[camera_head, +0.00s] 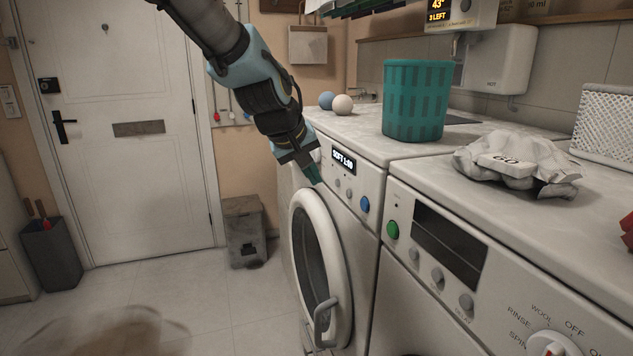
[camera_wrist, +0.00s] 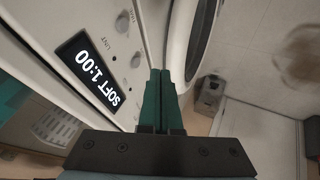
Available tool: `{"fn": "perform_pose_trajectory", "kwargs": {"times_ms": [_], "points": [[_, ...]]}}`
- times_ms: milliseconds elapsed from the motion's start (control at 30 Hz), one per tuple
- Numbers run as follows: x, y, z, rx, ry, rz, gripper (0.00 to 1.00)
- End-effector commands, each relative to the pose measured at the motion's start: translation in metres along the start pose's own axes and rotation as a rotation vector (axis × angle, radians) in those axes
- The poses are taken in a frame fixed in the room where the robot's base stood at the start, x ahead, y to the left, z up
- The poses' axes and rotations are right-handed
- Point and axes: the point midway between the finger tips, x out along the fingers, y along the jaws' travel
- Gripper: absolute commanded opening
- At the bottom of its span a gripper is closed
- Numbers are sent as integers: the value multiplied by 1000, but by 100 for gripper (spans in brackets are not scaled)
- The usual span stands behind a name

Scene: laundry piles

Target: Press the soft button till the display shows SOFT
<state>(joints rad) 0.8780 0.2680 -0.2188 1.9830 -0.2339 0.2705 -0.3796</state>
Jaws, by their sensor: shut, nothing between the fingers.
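The display (camera_head: 344,160) on the far machine's front panel is lit and reads SOFT with a time after it. In the wrist view the display (camera_wrist: 88,70) reads SOFT 1:00. My gripper (camera_head: 316,180) is shut and empty, in front of the panel just left of and below the display. In the wrist view my gripper's green fingers (camera_wrist: 161,100) are together beside the panel. Small grey knobs or buttons (camera_wrist: 136,60) show on the panel near the fingers. I cannot tell which of them is the soft button, or whether the fingertips touch the panel.
A blue button (camera_head: 364,204) is on the far machine's panel, above its round door (camera_head: 345,275). The near machine has a green button (camera_head: 392,230). A teal basket (camera_head: 415,100) and crumpled cloth (camera_head: 520,160) lie on top.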

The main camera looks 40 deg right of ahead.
Motion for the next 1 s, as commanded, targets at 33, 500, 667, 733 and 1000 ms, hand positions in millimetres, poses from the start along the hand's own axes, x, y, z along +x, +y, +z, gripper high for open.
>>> {"fn": "perform_pose_trajectory", "kwargs": {"times_ms": [33,500,667,733,1000], "points": [[-6,-2,-1,-2,5,0,0],[-73,-3,-1,-3,4,-3,0],[-81,-3,-1,-3,1,-3,0],[-82,-3,0,-3,1,-3,0],[-82,-3,-1,-3,1,-3,0]]}}
